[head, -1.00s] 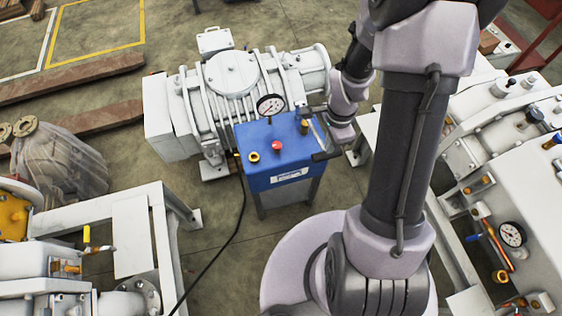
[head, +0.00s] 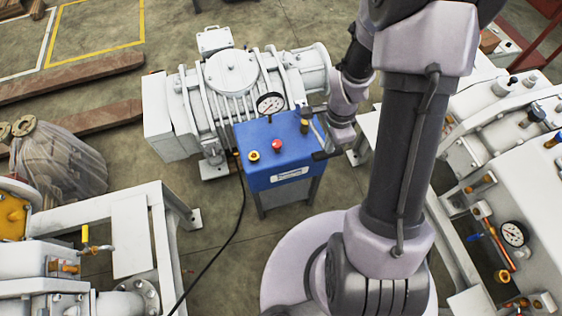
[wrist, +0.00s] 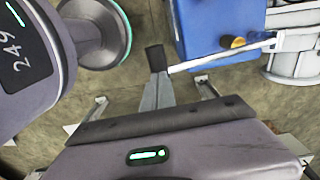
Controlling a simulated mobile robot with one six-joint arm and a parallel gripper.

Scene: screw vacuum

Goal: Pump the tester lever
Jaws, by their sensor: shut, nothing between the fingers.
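The tester is a blue box (head: 262,133) on a stand, with a red button (head: 277,145) and brass fittings on top. Its lever is a thin pale rod (wrist: 222,57) with a black grip (wrist: 155,58) at its end. In the head view the black grip (head: 325,155) sticks out past the box's right front corner. My gripper (wrist: 155,76) is shut and empty, its fingertips at the black grip in the wrist view. I cannot tell whether they touch it. In the head view my arm hides the fingers.
White machinery on frames stands at left (head: 130,235) and right (head: 480,130). A black cable (head: 228,240) runs along the floor from the tester's left side.

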